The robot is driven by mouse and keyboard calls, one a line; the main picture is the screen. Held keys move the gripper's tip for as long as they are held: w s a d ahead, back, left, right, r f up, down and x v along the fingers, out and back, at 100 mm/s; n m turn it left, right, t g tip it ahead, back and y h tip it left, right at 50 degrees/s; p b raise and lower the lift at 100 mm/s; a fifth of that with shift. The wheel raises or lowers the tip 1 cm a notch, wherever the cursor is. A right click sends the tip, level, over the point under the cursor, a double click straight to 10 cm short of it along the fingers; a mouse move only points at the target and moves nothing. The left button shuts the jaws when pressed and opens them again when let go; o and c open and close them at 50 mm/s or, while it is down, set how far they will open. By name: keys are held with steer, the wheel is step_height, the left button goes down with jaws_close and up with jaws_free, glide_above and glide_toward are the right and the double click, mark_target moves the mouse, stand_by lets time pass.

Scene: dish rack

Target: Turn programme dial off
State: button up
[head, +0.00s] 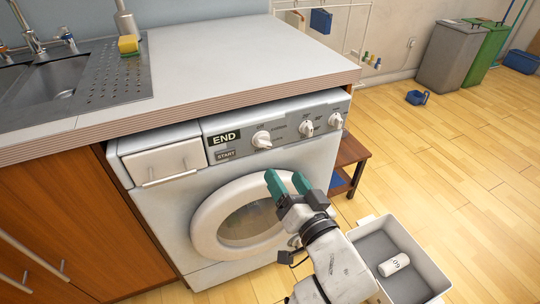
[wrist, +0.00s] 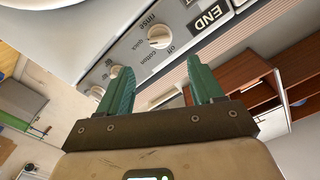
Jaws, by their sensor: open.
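The washing machine (head: 240,180) stands under the worktop. Its white programme dial (head: 262,140) sits on the front panel, just right of the END display (head: 224,138). In the wrist view the programme dial (wrist: 159,37) has the words rinse, quick, cotton and off around it; I cannot tell surely which it points at. My gripper (head: 284,176) is in front of the round door, below the panel, with its green fingers apart and nothing between them. In the wrist view the dial shows beyond the gap between the fingertips (wrist: 159,65), apart from them.
Two smaller knobs (head: 307,128) (head: 335,120) sit right of the programme dial. The worktop edge (head: 200,108) overhangs the panel. A grey tray (head: 415,285) holding a white can (head: 394,265) is right of my arm. A wooden stand (head: 349,160) is beside the machine.

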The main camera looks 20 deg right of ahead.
mark_target(265, 146)
steer(key=w, duration=1)
steer(key=shift+w, duration=0.25)
steer(key=c, duration=1.1)
